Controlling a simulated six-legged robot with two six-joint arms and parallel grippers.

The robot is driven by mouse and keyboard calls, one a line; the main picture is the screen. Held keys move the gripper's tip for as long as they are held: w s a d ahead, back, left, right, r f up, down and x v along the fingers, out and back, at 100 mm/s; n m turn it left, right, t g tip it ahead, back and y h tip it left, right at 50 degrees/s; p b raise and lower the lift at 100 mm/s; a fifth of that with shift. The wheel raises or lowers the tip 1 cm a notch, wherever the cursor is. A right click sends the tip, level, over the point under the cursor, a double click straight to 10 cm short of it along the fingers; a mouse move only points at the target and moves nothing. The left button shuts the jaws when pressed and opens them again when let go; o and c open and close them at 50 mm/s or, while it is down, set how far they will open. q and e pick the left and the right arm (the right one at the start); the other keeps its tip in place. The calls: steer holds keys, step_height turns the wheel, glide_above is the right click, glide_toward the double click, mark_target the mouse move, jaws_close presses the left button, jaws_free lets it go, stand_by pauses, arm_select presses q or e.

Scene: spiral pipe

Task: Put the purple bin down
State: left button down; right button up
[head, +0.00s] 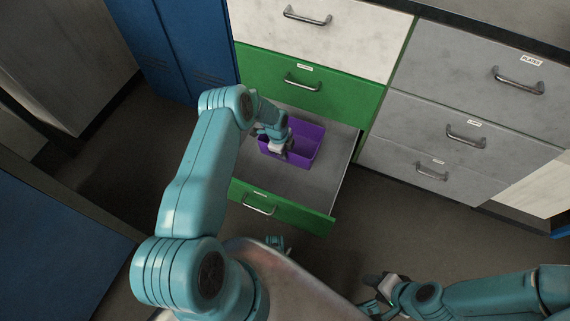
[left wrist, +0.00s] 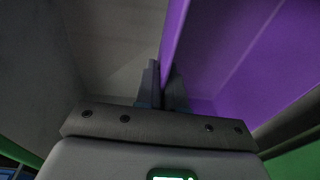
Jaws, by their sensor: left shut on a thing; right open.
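The purple bin (head: 303,143) is inside the open bottom drawer (head: 318,186) of the green cabinet, toward its back. My left gripper (head: 279,150) reaches down into the drawer and is shut on the bin's near-left wall. In the left wrist view the gripper's fingers (left wrist: 165,88) pinch the purple bin's wall (left wrist: 215,50) between them. I cannot tell whether the bin's base touches the drawer floor. My right gripper (head: 378,292) is open and empty, low at the lower right of the head view, away from the drawer.
The closed green drawer (head: 300,85) is above the open one. Grey drawers (head: 428,130) stand to the right and a blue locker (head: 178,50) to the left. The open drawer's front (head: 270,207) juts out over the floor. The drawer has bare room in front of the bin.

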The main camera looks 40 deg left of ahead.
arm_select(q)
step_height(320, 180, down, 8)
steer(key=shift+w+f+b, duration=0.1)
steer(key=shift+b, duration=1.1)
steer(key=c, duration=1.2)
jaws_free()
steer(key=shift+c, duration=0.2)
